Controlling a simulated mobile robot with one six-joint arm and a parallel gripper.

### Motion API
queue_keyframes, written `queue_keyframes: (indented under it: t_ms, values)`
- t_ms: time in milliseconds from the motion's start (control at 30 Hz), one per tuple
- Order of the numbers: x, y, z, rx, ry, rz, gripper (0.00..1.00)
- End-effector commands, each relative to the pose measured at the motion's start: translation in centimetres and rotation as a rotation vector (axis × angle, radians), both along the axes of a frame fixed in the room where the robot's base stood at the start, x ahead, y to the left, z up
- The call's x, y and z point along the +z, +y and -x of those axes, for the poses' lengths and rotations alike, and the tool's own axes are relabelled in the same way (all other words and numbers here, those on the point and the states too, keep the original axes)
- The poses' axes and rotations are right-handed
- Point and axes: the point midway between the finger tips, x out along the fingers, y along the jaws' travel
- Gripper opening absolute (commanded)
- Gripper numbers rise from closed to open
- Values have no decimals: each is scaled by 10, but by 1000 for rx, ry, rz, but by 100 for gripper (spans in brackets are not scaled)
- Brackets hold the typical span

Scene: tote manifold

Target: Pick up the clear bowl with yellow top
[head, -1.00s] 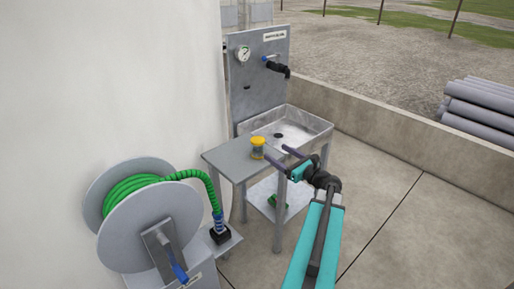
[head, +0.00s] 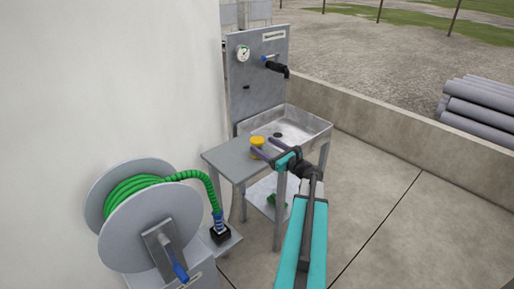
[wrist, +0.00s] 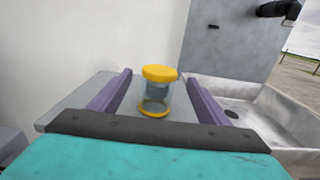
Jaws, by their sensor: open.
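The clear bowl with yellow top (head: 257,142) stands upright on the grey side shelf (head: 222,157) beside the sink. In the wrist view the bowl (wrist: 159,92) shows a yellow lid, a clear body and a yellow ring at its base. My gripper (head: 261,146) is open at the bowl, and its fingers partly hide the bowl in the head view. In the wrist view my gripper's two purple fingers (wrist: 155,88) are spread, one on each side of the bowl, with gaps between. I cannot tell how far the fingertips reach past it.
The metal sink basin (head: 305,128) is right of the shelf, below a grey panel (head: 258,80) with a gauge and a black tap (head: 277,68). A green hose reel (head: 145,215) stands at front left. A pale wall (head: 120,80) rises on the left.

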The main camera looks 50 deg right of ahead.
Motion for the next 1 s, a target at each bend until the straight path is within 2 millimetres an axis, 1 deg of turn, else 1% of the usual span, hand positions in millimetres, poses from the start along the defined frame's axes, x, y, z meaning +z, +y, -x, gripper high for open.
queue_keyframes:
  t_ms: [167, 400, 500, 633, 1000]
  values:
    - [1, 0, -12, 3, 0, 0, 70]
    - [1, -2, -40, 3, 0, 0, 70]
    - [0, -3, -48, 1, 0, 0, 70]
    - [0, -2, -52, 2, 0, 0, 70]
    - [-1, -2, -52, 2, 0, 0, 70]
